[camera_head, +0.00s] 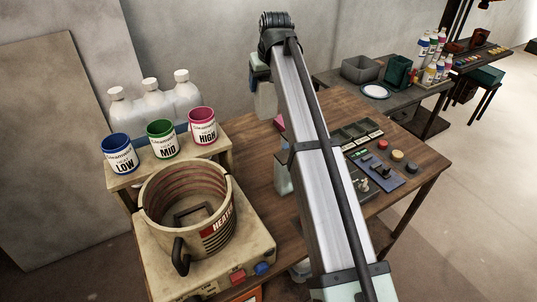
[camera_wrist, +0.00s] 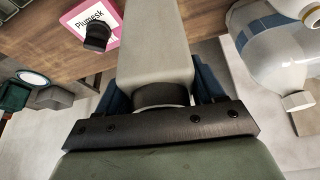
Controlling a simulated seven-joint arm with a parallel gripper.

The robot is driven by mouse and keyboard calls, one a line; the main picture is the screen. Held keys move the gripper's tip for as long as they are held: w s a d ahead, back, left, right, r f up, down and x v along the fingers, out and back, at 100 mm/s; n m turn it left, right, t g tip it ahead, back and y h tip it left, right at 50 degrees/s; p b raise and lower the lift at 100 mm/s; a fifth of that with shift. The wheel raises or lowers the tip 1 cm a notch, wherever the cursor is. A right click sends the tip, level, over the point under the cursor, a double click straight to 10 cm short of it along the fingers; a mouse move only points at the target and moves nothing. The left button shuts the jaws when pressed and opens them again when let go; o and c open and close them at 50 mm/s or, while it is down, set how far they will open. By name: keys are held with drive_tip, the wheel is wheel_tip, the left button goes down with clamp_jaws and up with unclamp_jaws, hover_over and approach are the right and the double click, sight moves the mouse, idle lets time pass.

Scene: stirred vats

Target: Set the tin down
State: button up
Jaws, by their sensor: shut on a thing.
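My gripper (camera_wrist: 160,93) has blue fingers closed on both sides of a dark round neck or cap. From it extends a pale, plain tin (camera_wrist: 154,42) with flat sides, seen from the cap end. In the head view the tin (camera_head: 266,101) hangs roughly upright below my gripper (camera_head: 260,79), over the back left of the wooden table (camera_head: 340,104). My arm hides part of it there. I cannot tell whether its base touches the table. A pink-labelled container marked "Plumesk" (camera_wrist: 84,25), with a black cap, stands close by; a bit of its pink (camera_head: 279,122) shows beside my arm.
Blue LOW (camera_head: 119,156), green MID (camera_head: 161,141) and red HIGH (camera_head: 203,127) pots stand on a shelf before several white bottles (camera_head: 155,106). A heater vat (camera_head: 158,205) is at front left. Small trays (camera_head: 352,137) and a blue knob panel (camera_head: 378,173) occupy the table's right.

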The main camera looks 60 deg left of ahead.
sight(268, 106)
drive_tip(key=shift+n+g, duration=0.3)
drive_tip(key=shift+n, duration=0.5)
drive_tip(key=d+f, duration=0.2)
drive_tip(key=s+d+f, duration=0.1)
drive_tip(key=d+f, duration=0.1)
drive_tip(key=shift+d+f, duration=0.25)
drive_tip(key=shift+f, duration=0.1)
drive_tip(key=shift+a, duration=0.15)
wheel_tip(268, 106, down, 10)
drive_tip(key=o, duration=1.1)
drive_tip(key=shift+f, duration=0.1)
drive_tip(key=shift+c, duration=0.2)
drive_tip(key=v, duration=1.2)
drive_tip(key=shift+w, duration=0.15)
